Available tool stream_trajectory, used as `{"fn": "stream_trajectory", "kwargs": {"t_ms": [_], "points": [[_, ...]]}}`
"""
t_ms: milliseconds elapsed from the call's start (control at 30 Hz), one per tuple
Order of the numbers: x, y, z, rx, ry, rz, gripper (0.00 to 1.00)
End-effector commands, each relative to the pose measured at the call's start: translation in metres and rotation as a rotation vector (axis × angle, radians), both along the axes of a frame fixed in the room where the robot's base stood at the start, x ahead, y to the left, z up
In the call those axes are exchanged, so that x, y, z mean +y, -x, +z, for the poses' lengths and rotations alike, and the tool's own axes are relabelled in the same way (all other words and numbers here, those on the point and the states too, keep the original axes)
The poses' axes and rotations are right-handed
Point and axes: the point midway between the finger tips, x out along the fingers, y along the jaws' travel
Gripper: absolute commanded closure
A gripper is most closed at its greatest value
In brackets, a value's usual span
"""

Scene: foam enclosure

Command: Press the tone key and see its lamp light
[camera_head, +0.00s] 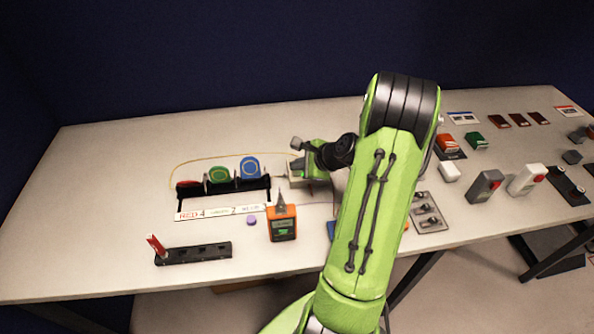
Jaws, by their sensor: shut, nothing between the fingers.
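My green arm reaches over the table, and my gripper (299,158) is at its end, low over a pale box (317,186) at the table's middle. The gripper is shut and empty, but its fingertips are small and hard to make out. I cannot tell whether it touches the box. A thin yellow cable (225,161) runs to this spot from the left. An orange handheld device (282,224) with a dark screen and a pointed top stands just in front. I cannot tell which part is the tone key, and no lit lamp is clear. My arm hides part of the table.
A rack (262,184) with red, green and blue discs stands left, behind a labelled strip (220,212). A black slotted block (206,252) with a red piece lies front left. Several small boxes (486,186) and switches fill the right. The far left is clear.

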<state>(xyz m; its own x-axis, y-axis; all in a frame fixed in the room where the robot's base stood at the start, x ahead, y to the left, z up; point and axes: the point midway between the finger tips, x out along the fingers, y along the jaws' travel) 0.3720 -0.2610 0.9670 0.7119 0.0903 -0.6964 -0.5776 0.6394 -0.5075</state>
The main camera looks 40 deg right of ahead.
Motion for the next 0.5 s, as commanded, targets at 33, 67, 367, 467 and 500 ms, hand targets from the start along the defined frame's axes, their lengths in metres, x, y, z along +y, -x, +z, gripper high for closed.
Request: {"fn": "stream_trajectory", "kwargs": {"t_ms": [33, 67, 367, 467, 500], "points": [[0.0, 0.0, 0.001, 0.0, 0.0, 0.0, 1.0], [0.0, 0.0, 0.0, 0.0, 0.0, 0.0, 1.0], [0.0, 0.0, 0.009, 0.0, 0.0, 0.0, 1.0], [0.0, 0.0, 0.021, 0.0, 0.001, 0.001, 1.0], [0.0, 0.0, 0.025, -0.001, 0.001, 0.0, 1.0]]}}
